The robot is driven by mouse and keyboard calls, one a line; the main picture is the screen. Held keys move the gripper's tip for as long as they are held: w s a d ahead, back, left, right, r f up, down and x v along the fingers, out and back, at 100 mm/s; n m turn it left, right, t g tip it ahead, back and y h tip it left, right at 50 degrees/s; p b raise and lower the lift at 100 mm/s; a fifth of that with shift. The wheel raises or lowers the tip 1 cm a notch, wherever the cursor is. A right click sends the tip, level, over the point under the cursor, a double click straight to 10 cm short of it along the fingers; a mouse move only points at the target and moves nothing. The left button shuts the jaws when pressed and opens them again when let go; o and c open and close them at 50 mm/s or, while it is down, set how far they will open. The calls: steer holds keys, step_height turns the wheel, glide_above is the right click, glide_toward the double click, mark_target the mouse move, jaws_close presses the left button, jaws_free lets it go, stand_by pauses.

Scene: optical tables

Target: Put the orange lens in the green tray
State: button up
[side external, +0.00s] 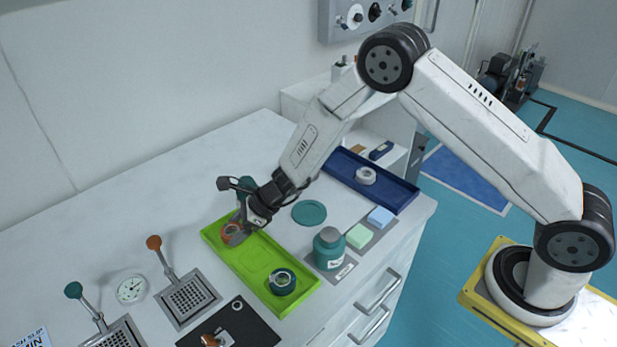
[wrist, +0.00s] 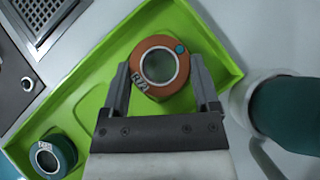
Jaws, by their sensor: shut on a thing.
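The orange lens (wrist: 160,67) is a short orange ring with a clear centre, a teal dot and a label. My gripper (wrist: 163,80) is shut on it, one finger on each side. In the side external view the orange lens (side external: 231,232) is at the far left end of the green tray (side external: 258,258), partly hidden by my gripper (side external: 238,232). It is over the tray floor, and I cannot tell whether it touches it. A teal lens (side external: 282,282) sits in the near right end of the tray and shows in the wrist view (wrist: 53,155).
A teal bottle (side external: 329,249) stands right of the tray. A blue tray (side external: 368,182) holding a white ring lies behind. Perforated plates with knobbed levers (side external: 188,297) and a dial (side external: 131,289) are left. A teal cylinder (wrist: 287,115) stands close to my gripper.

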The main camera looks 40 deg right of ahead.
steer(key=shift+f, duration=0.15)
steer(key=o, duration=1.3)
steer(key=shift+c, duration=0.2)
steer(key=shift+r, duration=0.2)
steer(key=shift+s+d+r, duration=0.2)
steer(key=shift+d+r, duration=0.2)
steer(key=shift+r, duration=0.05)
steer(key=v, duration=1)
steer(key=shift+s+d+r, duration=0.2)
steer(key=shift+d, duration=0.05)
